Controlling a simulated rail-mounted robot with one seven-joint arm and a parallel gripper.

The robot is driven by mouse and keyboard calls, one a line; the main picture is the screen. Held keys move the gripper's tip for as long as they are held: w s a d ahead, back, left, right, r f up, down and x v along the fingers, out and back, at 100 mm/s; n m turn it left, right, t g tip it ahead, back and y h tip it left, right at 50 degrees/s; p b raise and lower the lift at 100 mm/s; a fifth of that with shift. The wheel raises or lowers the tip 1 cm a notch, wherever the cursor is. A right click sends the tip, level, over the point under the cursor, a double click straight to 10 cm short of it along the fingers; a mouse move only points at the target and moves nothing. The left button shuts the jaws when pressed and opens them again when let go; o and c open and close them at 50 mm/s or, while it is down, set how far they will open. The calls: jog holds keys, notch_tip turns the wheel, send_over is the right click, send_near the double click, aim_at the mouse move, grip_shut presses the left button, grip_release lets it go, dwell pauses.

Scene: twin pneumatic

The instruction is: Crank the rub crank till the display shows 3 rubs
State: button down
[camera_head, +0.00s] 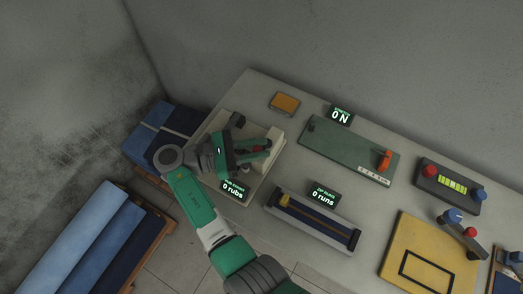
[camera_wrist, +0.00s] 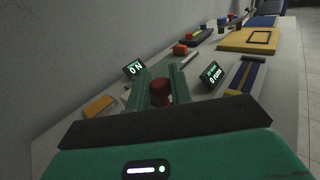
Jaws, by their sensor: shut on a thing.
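The rub display (camera_head: 233,190) reads "0 rubs" at the front edge of a pale base plate (camera_head: 208,133) in the head view. My gripper (camera_head: 262,149) is over this plate. In the wrist view its two green fingers (camera_wrist: 159,80) stand on either side of a red knob (camera_wrist: 160,93), shut on it. The knob looks like the handle of the rub crank; a little red (camera_head: 268,143) shows between the fingers in the head view. A pale block (camera_head: 275,139) stands just beyond it. My arm and gripper hide most of the crank.
A "0 runs" display (camera_head: 323,193) stands behind a blue-grey slider unit (camera_head: 313,221) to the right. A green panel (camera_head: 345,147) with an orange lever (camera_head: 384,160) and an orange block (camera_head: 284,103) lie farther back. A yellow board (camera_head: 402,238) is at right.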

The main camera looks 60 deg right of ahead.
jog(key=m+y+b, duration=0.1)
jog(key=b, duration=0.1)
jog(key=w+f+g+y+b, duration=0.1)
jog(key=b, duration=0.2)
jog(key=shift+f+m+b, duration=0.2)
jog(key=shift+m+b, duration=0.1)
jog(key=shift+m, duration=0.1)
jog(key=y+b, duration=0.1)
jog(key=b, duration=0.2)
jog(key=m+g+y+b, duration=0.1)
jog(key=b, duration=0.2)
jog(key=shift+w+d+f+b, duration=0.1)
jog(key=shift+w+d+b, duration=0.1)
jog(key=shift+b, duration=0.1)
jog(key=y+b, duration=0.1)
jog(key=b, duration=0.2)
jog(key=m+g+y+b, duration=0.1)
jog(key=b, duration=0.2)
jog(key=shift+w+d+r+m+b, duration=0.15)
jog(key=shift+r+m+b, duration=0.1)
jog(key=shift+m+b, duration=0.1)
jog(key=shift+r+b, duration=0.1)
jog(key=shift+b, duration=0.35)
jog(key=shift+w+r+y+b, duration=0.1)
jog(key=shift+r+y+b, duration=0.15)
jog(key=shift+y+b, duration=0.35)
jog(key=shift+r+m, duration=0.15)
jog(key=shift+m, duration=0.1)
jog(key=c, duration=1.3)
grip_release()
